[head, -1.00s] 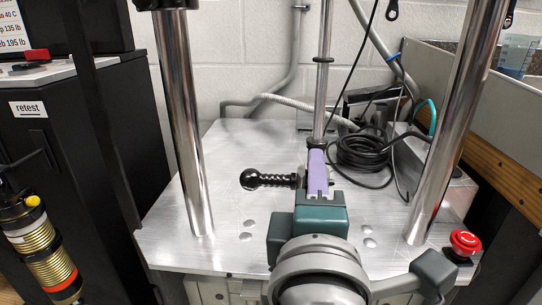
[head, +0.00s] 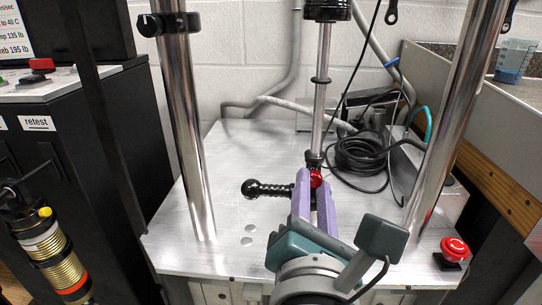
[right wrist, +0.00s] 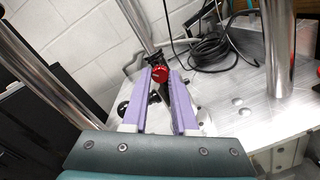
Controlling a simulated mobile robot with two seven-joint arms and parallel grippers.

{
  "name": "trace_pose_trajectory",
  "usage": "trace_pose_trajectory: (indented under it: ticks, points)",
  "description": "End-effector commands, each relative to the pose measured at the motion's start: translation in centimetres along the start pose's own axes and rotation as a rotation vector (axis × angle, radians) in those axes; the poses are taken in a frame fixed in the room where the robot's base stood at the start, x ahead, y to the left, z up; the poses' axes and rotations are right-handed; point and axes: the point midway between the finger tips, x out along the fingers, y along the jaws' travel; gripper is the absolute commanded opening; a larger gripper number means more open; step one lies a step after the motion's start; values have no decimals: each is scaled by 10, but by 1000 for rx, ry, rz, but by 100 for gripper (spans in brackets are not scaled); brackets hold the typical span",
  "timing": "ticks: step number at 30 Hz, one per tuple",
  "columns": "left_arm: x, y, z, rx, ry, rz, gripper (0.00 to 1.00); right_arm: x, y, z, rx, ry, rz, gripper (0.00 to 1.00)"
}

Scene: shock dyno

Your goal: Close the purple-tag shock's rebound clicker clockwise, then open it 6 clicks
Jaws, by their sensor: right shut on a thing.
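The shock mounted in the dyno shows as a shiny upright rod (head: 322,110) with a black lower end. A small red knob (head: 316,179) sits at this lower end; it also shows in the right wrist view (right wrist: 160,74). My right gripper (head: 314,190) has purple fingers, one on each side of the red knob, and is shut on it. In the right wrist view the fingertips (right wrist: 163,76) flank the knob. No purple tag can be made out. My left gripper is not in view.
Two chrome columns (head: 185,130) (head: 455,125) flank the silver plate (head: 220,215). A red stop button (head: 455,248) is at front right, coiled black cable (head: 360,155) behind. A gold-spring shock (head: 60,262) stands left.

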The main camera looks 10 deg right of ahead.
Motion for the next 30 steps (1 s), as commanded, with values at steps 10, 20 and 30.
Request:
trace_pose_trajectory:
  ticks: [10,20,30]
  points:
    - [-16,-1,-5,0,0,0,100,0,1,2,-330,0,2,0]
    - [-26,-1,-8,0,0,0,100,0,1,2,-596,0,4,0]
    - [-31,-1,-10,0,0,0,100,0,0,1,-747,-1,3,0]
